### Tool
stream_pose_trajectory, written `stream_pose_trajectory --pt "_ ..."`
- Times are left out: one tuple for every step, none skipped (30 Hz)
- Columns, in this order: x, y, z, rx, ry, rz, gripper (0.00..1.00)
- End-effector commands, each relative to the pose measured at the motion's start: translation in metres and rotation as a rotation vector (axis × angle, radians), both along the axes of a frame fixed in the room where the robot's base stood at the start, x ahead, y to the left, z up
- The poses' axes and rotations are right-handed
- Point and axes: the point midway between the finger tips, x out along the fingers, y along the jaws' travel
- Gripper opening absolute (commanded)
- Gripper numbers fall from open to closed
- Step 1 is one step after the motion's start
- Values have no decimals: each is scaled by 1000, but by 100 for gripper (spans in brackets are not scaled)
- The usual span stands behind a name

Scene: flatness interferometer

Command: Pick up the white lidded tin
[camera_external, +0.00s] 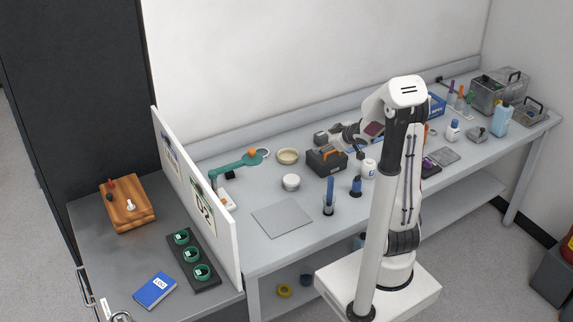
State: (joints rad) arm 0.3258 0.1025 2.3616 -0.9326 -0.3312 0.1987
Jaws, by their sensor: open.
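The white lidded tin (291,182) is a small, low, round white container. It stands upright on the grey bench, left of the dark box and behind the flat grey plate. My gripper (345,133) is up and to the right of the tin, apart from it, above the back part of the bench. It is open; its fingers are small and dark here, partly lost against the things behind.
A cream bowl (288,156) is just behind the tin. A green lamp-like arm (238,163) is at left. A grey plate (282,218) lies in front.

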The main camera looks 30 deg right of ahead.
Motion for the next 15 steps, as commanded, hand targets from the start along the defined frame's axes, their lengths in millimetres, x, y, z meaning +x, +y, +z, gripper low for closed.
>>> stream_pose_trajectory --pt "4 2 -10 12 3 26 64" --pt "6 4 -14 19 2 44 64" --pt "8 7 -20 31 1 66 64" --pt "9 9 -25 39 1 85 64" --pt "11 11 -29 50 1 101 64" --pt "12 15 -35 64 0 124 64" --pt "13 17 -40 75 -1 143 64" --pt "14 19 -44 86 -2 159 64" --pt "14 23 -50 102 -2 183 64" --pt "14 26 -55 115 0 201 64" --pt "14 29 -59 129 -1 218 64" --pt "14 33 -65 148 0 240 64" --pt "13 36 -69 164 0 257 64" --pt "12 39 -73 179 1 273 64" --pt "11 43 -78 199 2 296 64"
